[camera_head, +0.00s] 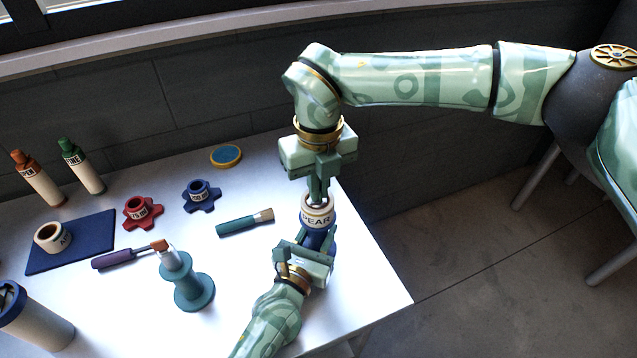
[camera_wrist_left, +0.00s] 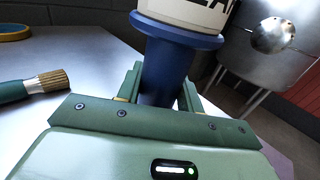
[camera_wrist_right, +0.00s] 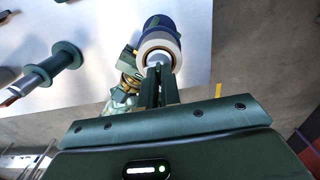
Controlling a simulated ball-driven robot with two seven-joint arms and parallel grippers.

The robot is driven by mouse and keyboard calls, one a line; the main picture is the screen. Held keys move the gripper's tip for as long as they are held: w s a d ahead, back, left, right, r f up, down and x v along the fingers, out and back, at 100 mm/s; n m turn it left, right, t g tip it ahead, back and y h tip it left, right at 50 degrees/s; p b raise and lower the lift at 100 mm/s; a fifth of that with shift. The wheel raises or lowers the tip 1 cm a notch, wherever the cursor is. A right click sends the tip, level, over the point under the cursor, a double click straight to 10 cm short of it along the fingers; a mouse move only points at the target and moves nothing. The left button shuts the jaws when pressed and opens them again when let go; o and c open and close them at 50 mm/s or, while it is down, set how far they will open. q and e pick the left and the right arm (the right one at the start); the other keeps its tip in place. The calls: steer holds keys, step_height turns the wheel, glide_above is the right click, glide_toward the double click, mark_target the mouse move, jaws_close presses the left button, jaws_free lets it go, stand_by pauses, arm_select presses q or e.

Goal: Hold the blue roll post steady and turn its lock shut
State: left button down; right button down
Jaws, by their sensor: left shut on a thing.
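The blue roll post (camera_head: 322,241) stands near the table's right edge, with a cream roll (camera_head: 318,217) marked "PEAR" on top. My left gripper (camera_head: 306,244) is shut on the post's shaft below its flange. In the left wrist view the blue shaft (camera_wrist_left: 162,72) sits between the fingers. My right gripper (camera_head: 318,196) points down at the top of the roll from above. In the right wrist view its fingers (camera_wrist_right: 158,76) are close together at the roll's centre, by a small pale part. I cannot tell whether they grip it; the lock itself is mostly hidden.
A teal spool stand (camera_head: 190,288), a brush (camera_head: 245,222), a purple-handled tool (camera_head: 120,258), red (camera_head: 138,222) and blue (camera_head: 201,205) knobs and a blue mat (camera_head: 90,235) lie left of the post. Two bottles stand farther left. The table edge is close on the right.

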steer(key=c, duration=1.6)
jaws_free()
step_height(320, 180, up, 12)
arm_select(q)
steer(key=c, duration=0.8)
jaws_free()
steer(key=shift+c, duration=0.2)
